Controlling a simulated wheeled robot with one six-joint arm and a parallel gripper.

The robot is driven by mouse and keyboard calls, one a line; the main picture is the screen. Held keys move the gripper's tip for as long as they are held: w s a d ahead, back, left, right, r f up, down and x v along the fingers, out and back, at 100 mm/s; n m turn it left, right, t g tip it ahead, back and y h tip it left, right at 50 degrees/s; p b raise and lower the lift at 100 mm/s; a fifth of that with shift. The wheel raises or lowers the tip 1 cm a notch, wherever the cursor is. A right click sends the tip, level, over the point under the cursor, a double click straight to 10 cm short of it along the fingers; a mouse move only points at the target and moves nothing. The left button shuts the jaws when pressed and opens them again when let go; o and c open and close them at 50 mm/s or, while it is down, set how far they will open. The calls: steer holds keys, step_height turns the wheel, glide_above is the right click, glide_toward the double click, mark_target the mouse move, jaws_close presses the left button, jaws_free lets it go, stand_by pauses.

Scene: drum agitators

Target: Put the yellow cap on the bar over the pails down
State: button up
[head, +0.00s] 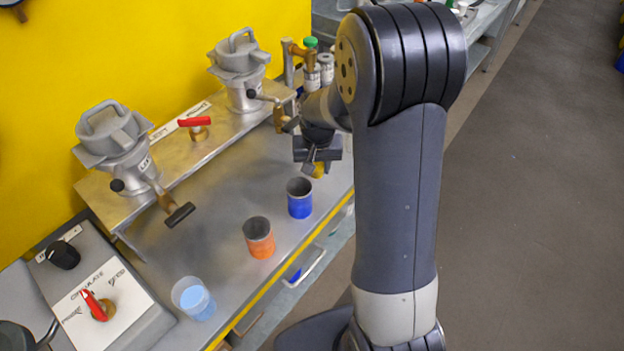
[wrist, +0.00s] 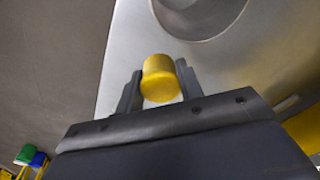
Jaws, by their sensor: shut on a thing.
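A small yellow cap (head: 319,170) is in my gripper (head: 312,158), held above the steel bench near its far end, beyond the blue cup. In the wrist view the yellow cap (wrist: 159,77) sits upright-looking between the two fingers, with a pale part showing under it. My gripper (wrist: 160,90) is shut on it. The raised metal bar (head: 175,165) runs along the yellow wall and carries two grey lidded vessels (head: 115,140) (head: 240,68). A blue cup (head: 299,203), an orange cup (head: 260,242) and a light-blue cup (head: 192,299) stand in front of it.
A red-handled valve (head: 195,123) is on the bar. A green-topped fitting (head: 311,42) and white bottles (head: 326,66) stand at the back. A control box (head: 95,290) is at lower left. Bench between bar and cups is clear.

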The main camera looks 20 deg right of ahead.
mark_target(316, 186)
step_height(316, 186, down, 4)
steer(key=shift+f, duration=0.25)
steer(key=shift+f+b, duration=0.6)
steer(key=shift+f, duration=0.05)
steer(key=o, duration=1.1)
steer(key=shift+r, duration=0.1)
